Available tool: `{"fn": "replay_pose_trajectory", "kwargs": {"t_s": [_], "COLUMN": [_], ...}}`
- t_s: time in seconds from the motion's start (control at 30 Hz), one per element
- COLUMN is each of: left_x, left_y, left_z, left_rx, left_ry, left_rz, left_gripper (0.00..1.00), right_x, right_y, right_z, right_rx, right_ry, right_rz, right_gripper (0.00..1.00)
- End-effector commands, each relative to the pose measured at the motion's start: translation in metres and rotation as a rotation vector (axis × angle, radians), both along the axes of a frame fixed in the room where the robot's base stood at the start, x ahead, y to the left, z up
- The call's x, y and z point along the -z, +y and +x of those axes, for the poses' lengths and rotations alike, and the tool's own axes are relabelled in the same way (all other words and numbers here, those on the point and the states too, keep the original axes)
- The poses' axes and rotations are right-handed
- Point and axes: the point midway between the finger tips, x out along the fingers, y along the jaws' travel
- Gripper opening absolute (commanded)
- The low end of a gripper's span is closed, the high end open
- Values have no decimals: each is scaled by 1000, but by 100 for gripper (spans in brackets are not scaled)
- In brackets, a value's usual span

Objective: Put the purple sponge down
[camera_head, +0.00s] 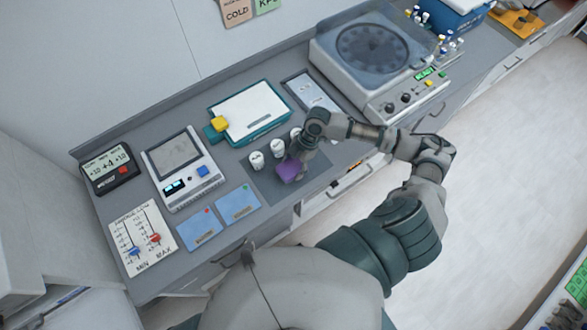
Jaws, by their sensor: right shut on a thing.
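The purple sponge (288,170) is in my right gripper (294,160), over the dark grey mat (262,184) near the counter's front edge. The gripper is shut on it and hides part of it. I cannot tell whether the sponge touches the mat. Several small white cups (257,159) stand in a row along the mat's back side, close to the gripper. My left gripper is not in view.
A teal-edged tray with a white top (250,112) and a yellow block (219,124) lies behind. Blue cards (238,203) lie left of the mat. A centrifuge-like machine (372,55) stands right. A device with a screen (178,155) stands left.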

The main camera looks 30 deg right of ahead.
Motion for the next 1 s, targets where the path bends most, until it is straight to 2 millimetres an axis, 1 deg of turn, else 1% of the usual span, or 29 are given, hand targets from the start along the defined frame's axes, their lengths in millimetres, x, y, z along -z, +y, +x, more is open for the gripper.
{"fn": "replay_pose_trajectory", "kwargs": {"t_s": [0.07,0.17,0.3,0.4,0.47,0.5,0.6,0.9,1.0], "left_x": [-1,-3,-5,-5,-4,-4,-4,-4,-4], "left_y": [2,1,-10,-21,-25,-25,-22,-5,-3], "left_z": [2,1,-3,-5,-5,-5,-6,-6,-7], "left_rx": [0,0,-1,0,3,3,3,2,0], "left_ry": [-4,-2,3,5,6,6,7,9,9], "left_rz": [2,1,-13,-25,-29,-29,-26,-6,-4], "left_gripper": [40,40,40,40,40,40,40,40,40], "right_x": [4,16,34,36,36,36,35,36,32], "right_y": [-3,-4,-2,-1,0,1,2,-2,-4], "right_z": [1,0,0,1,1,1,1,0,1], "right_rx": [0,2,1,-1,-1,-1,-1,0,0], "right_ry": [2,4,4,0,0,0,0,1,0], "right_rz": [1,3,0,-1,-3,-4,-5,-2,-2], "right_gripper": [22,22,22,22,22,68,91,91,91]}}
